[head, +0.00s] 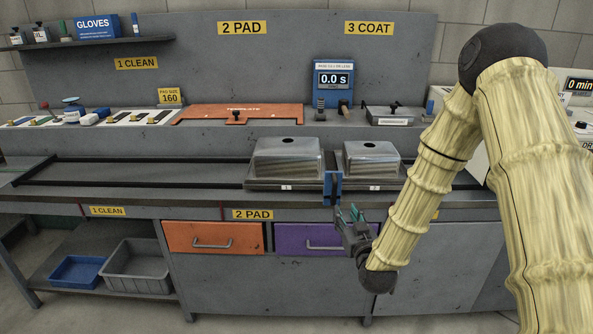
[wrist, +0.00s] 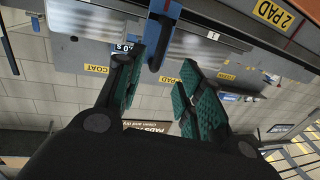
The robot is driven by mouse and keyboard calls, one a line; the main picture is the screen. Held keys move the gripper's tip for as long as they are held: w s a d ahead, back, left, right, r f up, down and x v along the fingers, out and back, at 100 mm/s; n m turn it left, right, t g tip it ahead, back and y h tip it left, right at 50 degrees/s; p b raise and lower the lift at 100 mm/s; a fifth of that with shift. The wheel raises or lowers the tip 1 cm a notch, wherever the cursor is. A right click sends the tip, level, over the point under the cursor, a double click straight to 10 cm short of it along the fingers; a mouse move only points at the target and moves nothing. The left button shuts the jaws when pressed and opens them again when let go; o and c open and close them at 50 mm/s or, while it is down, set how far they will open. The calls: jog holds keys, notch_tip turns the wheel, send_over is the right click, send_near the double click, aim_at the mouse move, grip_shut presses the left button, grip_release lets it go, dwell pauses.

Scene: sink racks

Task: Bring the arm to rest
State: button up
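My gripper (head: 350,218) is in front of the bench's front edge, just below a blue clamp-like block (head: 332,187) on the rail. In the wrist view my gripper (wrist: 170,85) has its two green-padded fingers spread apart with nothing between them, so it is open and empty. The blue block (wrist: 166,12) shows beyond the fingertips in the wrist view, apart from them as far as I can tell. My arm reaches in from the right in the head view and bends down to the gripper.
Two metal sinks (head: 287,160) (head: 371,160) sit upside down on the bench rail. An orange template (head: 238,113) lies behind them. Orange (head: 213,238) and purple (head: 300,239) drawers are shut below the bench. Blue (head: 78,271) and grey (head: 137,268) bins stand on the lower left shelf.

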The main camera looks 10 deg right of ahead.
jog(key=s+a+f+g+y+p, duration=0.1)
jog(key=s+a+f+g, duration=0.3)
jog(key=s+f, duration=0.7)
jog(key=s+a+f+g+p, duration=0.15)
jog(key=s+f+g, duration=0.5)
jog(key=f, duration=0.65)
jog(key=s+a+f+g, duration=0.1)
jog(key=s+f+g, duration=0.2)
jog(key=s, duration=1.1)
jog(key=s+a+f+g, duration=0.1)
jog(key=s+f+g, duration=0.3)
jog(key=s, duration=1)
notch_tip(320, 180, down, 2)
jog(key=shift+s+f, duration=0.1)
jog(key=shift+s, duration=0.05)
